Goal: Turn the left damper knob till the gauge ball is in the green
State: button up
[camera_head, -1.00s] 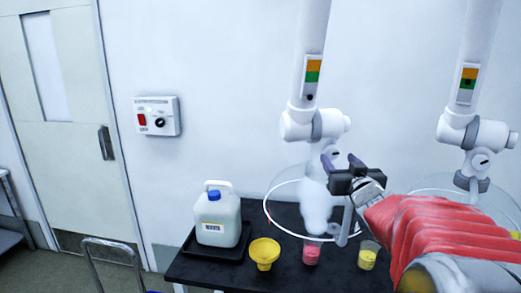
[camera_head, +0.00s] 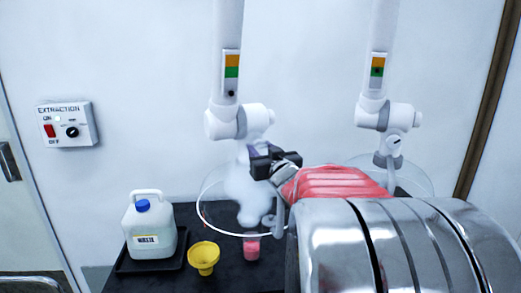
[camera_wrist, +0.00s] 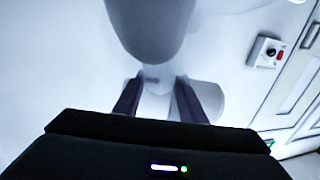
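The left damper's gauge (camera_head: 231,75) is a strip with orange over green on the white extraction arm. Its dark ball (camera_head: 231,93) sits below the green, in the white part. The left damper joint (camera_head: 240,122) is white with a grey collar; its knob is hidden behind my gripper in the head view. My gripper (camera_head: 256,158) is at the lower right of this joint. In the wrist view my dark fingers (camera_wrist: 157,100) stand apart, with a pale part of the joint between and beyond them. I cannot tell whether they touch it.
A second extraction arm has a gauge (camera_head: 377,68) with its ball in the green and a knob (camera_head: 395,140). Below, a black table (camera_head: 225,275) bears a waste jug (camera_head: 150,228), a yellow funnel (camera_head: 203,257) and a pink-filled beaker (camera_head: 251,248). A switch box (camera_head: 67,124) is on the wall.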

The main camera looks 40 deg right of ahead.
jog(key=c, duration=0.5)
jog(key=shift+n, duration=0.3)
jog(key=shift+f+n, duration=0.1)
jog(key=shift+n, duration=2)
jog(key=o, duration=1)
jog(key=shift+a, duration=0.1)
